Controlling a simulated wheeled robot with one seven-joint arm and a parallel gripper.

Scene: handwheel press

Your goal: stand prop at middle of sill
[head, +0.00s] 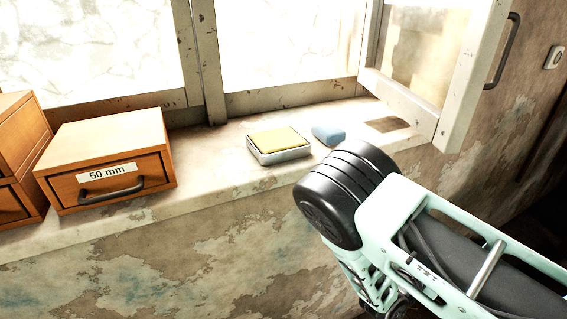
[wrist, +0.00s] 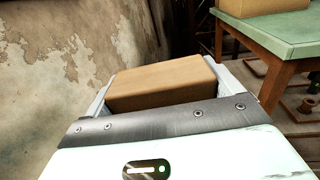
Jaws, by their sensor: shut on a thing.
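The window sill (head: 212,160) runs across the head view, its worn pale top partly covered by objects. In the wrist view my gripper (wrist: 160,86) is shut on a tan, wood-coloured block, which looks to be the prop (wrist: 158,80). The block sits between the two pale fingers, and its lower part is hidden by the gripper's metal edge. It is held away from the sill, with the peeling wall to its left. In the head view only my arm shows, in front of the sill's right part; the gripper and the block are out of sight.
A drawer box marked 50 mm (head: 108,150) stands on the sill's left. A dish with a yellow pad (head: 278,144) and a blue block (head: 328,134) lie right of centre. An open window sash (head: 452,112) overhangs the right end. A green table (wrist: 275,38) stands behind.

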